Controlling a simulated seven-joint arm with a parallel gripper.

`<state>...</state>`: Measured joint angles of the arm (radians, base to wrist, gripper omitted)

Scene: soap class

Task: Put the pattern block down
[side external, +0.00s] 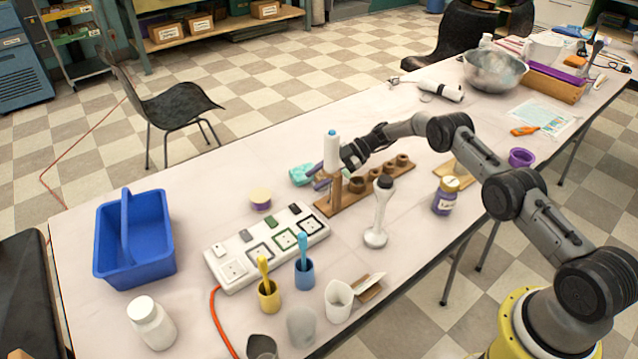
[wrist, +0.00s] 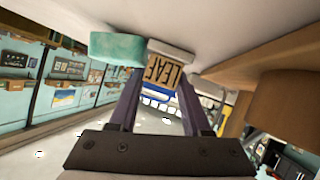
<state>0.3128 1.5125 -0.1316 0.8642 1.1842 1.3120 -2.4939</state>
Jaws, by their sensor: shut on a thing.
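My gripper (side external: 318,181) reaches low over the middle of the table, behind the wooden rack. In the wrist view its two dark purple fingers (wrist: 160,78) are shut on the pattern block (wrist: 165,66), a small block with a tan face marked "LEAF" and a pale edge. The block is at the fingertips, close to the table surface; I cannot tell whether it touches. A teal block (side external: 301,174) lies right beside the fingertips. It also shows next to the pattern block in the wrist view (wrist: 117,48). In the side view the pattern block cannot be made out.
The table behind the teal block is clear.

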